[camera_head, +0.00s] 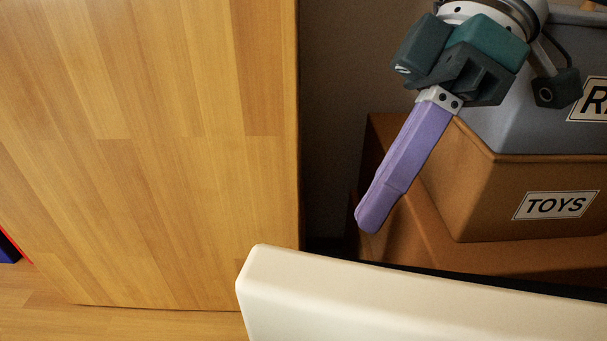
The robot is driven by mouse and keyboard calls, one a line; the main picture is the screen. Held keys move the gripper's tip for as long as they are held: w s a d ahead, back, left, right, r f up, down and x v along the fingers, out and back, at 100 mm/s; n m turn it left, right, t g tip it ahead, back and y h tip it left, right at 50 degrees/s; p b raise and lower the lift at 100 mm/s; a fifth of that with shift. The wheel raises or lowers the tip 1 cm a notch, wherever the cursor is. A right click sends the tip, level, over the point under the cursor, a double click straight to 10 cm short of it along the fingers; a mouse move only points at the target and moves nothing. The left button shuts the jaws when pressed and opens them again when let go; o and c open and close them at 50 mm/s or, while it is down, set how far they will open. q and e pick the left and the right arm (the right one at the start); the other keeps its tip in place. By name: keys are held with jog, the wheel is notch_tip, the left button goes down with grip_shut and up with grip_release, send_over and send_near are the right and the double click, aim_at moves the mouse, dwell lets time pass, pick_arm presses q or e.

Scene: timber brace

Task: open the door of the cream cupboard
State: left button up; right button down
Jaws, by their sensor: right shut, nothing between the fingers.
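A cream panel (400,305) with rounded edges shows at the bottom right. It appears to belong to the cream cupboard, but I cannot tell whether it is the door or the body. A dark gap runs along its far edge. No handle is visible, and the panel is cut off by the frame's bottom and right edges. My right gripper (371,217) comes in from the upper right, its purple fingers shut and empty, pointing down and left. Its tips appear above and beyond the cream panel, apart from it. My left gripper is not in view.
A tall wooden panel (150,130) fills the left side. A brown box labelled TOYS (470,190) and a grey box (530,130) with a partly cut-off label stand at the right, close to my right gripper. A wooden floor (40,310) shows at the lower left.

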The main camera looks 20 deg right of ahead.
jog(key=shift+s+a+f+b, duration=0.2)
jog(key=shift+s+a, duration=0.45)
jog(key=shift+s, duration=0.25)
jog(key=shift+s+a+f+b, duration=0.15)
jog(key=shift+s+a, duration=0.45)
jog(key=shift+s, duration=0.3)
